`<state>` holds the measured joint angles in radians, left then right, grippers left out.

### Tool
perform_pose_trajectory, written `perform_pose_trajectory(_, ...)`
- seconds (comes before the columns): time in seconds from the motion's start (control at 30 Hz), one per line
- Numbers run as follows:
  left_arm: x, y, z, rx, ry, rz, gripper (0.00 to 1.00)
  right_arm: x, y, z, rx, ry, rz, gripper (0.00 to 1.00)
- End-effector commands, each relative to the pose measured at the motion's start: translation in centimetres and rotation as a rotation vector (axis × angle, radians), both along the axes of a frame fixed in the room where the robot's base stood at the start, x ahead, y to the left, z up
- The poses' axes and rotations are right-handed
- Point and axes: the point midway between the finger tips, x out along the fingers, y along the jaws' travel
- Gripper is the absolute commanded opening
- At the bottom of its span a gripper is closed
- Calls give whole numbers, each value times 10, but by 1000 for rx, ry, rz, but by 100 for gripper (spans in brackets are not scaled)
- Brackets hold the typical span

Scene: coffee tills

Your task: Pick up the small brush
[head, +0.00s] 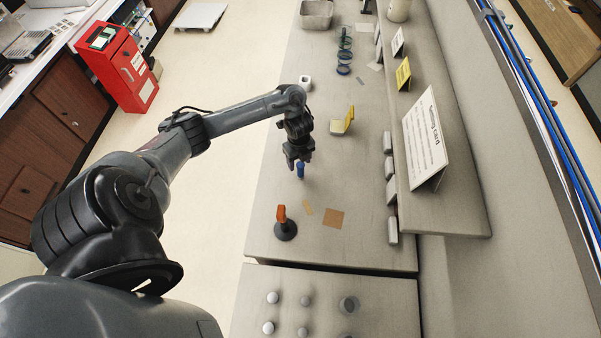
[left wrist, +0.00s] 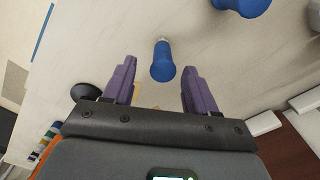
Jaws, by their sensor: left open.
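A small upright blue-handled item (head: 300,171), which looks like the small brush, stands on the grey counter (head: 275,195). In the left wrist view the blue handle (left wrist: 162,64) has a pale collar at its far end; its bristles cannot be made out. My left gripper (head: 297,158) is above it, pointing down. In the left wrist view its purple fingers (left wrist: 160,75) are open, with the blue handle between their tips and a gap on each side. My right gripper is not in view.
An orange-handled item on a dark round base (head: 285,229) and a tan square (head: 333,219) lie nearer. A yellow-handled item (head: 343,122) and a white cup (head: 305,82) stand beyond. Another blue item (left wrist: 240,4) is at the wrist view's top edge. A raised shelf (head: 440,210) runs along the right.

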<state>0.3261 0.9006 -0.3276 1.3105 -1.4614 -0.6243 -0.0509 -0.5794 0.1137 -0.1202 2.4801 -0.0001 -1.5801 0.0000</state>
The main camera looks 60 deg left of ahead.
Motion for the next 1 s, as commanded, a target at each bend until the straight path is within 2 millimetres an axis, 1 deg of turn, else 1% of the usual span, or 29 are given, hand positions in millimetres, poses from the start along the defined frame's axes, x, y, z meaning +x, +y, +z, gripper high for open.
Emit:
perform_pose_trajectory(0.03, 0, -1, -6, -1, 0, 2, 57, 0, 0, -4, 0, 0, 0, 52)
perform_pose_trajectory(0.17, 0, 0, -10, 0, 1, 1, 57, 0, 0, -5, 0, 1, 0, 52)
perform_pose_trajectory(0.27, 1, -2, -17, -2, 1, 2, 57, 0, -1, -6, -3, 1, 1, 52)
perform_pose_trajectory(0.33, 1, -3, -26, -3, 3, 3, 57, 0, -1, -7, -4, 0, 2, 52)
perform_pose_trajectory(0.43, 3, -5, -37, -2, 3, 3, 57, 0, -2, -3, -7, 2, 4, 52)
perform_pose_trajectory(0.5, 3, -5, -47, -1, 2, 3, 57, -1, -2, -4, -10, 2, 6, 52)
perform_pose_trajectory(0.6, 4, -4, -55, 1, 0, 2, 57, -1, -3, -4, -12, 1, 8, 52)
perform_pose_trajectory(0.73, 4, -4, -60, 2, 0, 0, 57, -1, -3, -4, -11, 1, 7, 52)
perform_pose_trajectory(0.93, 4, -3, -60, 2, -1, 0, 57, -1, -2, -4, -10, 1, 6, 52)
perform_pose_trajectory(1.0, 4, -3, -60, 2, -1, 0, 46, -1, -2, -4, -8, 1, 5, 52)
